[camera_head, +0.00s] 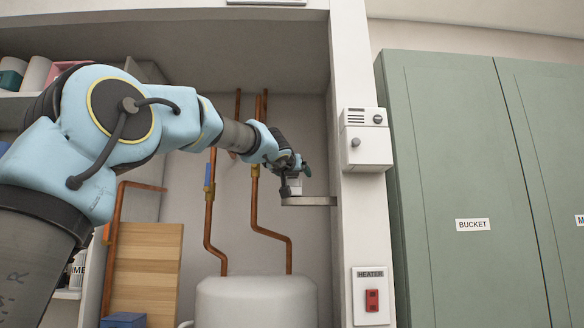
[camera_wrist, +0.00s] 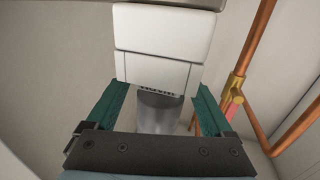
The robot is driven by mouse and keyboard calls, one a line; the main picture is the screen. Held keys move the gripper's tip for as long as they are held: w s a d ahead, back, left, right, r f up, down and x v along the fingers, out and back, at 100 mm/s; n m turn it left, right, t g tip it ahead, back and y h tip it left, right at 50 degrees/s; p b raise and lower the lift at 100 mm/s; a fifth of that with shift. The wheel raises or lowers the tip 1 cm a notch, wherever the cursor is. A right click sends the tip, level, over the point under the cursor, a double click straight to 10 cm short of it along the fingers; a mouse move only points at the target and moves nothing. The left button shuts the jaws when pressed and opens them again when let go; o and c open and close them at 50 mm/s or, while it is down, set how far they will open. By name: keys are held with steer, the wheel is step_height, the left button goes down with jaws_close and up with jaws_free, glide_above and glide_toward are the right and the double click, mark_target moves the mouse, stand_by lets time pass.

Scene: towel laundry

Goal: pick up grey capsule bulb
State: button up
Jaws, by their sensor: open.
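A grey, smooth, rounded body (camera_wrist: 158,113), which looks like the grey capsule bulb, shows in the wrist view below a white block (camera_wrist: 162,42) with dark marks on its lower edge. My gripper (camera_wrist: 161,90) is open, its two green fingers on the left and right of the grey body, with gaps visible. I cannot tell how deep the body lies between them. In the head view my gripper (camera_head: 298,172) is just above a small grey ledge (camera_head: 312,201). The bulb is not clearly made out there.
Copper pipes (camera_head: 256,205) run behind my arm, and show at the right in the wrist view (camera_wrist: 245,60). A white pillar (camera_head: 345,240) with a wall box (camera_head: 366,140) stands right of the gripper. A white tank (camera_head: 257,300) is below. Green cabinets (camera_head: 470,150) stand farther right.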

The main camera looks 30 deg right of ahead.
jaws_close()
stand_by(0.7)
